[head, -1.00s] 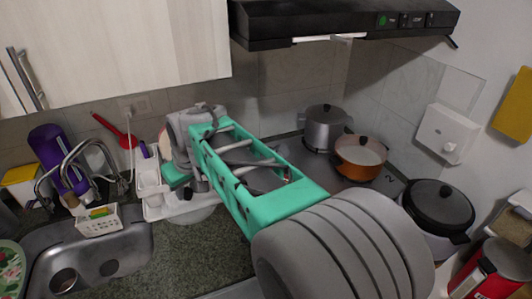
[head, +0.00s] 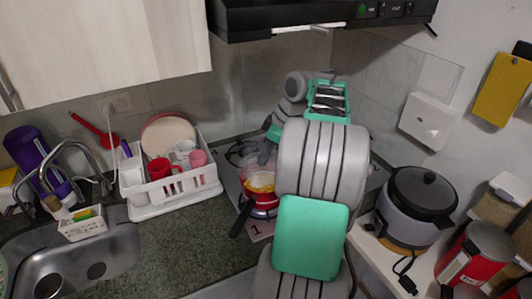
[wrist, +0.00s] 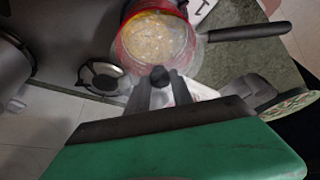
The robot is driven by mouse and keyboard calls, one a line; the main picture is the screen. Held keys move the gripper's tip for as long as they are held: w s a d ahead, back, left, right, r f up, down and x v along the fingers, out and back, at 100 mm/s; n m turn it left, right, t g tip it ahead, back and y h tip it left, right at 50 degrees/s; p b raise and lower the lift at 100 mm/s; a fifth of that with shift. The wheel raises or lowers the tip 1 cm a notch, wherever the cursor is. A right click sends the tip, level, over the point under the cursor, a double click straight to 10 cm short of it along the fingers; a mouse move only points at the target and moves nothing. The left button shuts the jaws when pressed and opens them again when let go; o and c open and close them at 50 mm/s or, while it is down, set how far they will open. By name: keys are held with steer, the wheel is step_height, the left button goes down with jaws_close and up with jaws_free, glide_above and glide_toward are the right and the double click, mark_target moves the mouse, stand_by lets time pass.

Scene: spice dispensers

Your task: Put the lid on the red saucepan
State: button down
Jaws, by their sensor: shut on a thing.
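The red saucepan (head: 264,201) stands on the stove, its black handle toward the front left, and is partly hidden by my arm in the head view. In the wrist view the red saucepan (wrist: 126,44) shows yellowish food inside. My gripper (wrist: 160,88) is shut on the dark knob of the clear glass lid (wrist: 187,62). The lid overlaps the near part of the pan opening. I cannot tell if it touches the rim. In the head view my gripper (head: 266,150) is just behind the pan, mostly hidden by my arm.
A white dish rack (head: 170,190) with cups and plates stands left of the pan. A rice cooker (head: 420,205) and a red canister (head: 475,256) stand at the right. The black hood (head: 310,18) hangs above. My arm hides much of the stove.

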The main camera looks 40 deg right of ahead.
mark_target(266, 164)
steer(key=shift+f+b, duration=0.45)
steer(key=shift+f, duration=0.6)
steer(key=shift+f, duration=0.45)
steer(key=c, duration=1)
jaws_free()
steer(key=shift+s, duration=0.1)
steer(key=shift+c, duration=0.2)
steer(key=shift+o, duration=0.2)
steer(key=o, duration=0.4)
steer(key=shift+o, duration=0.2)
steer(key=shift+r, duration=0.1)
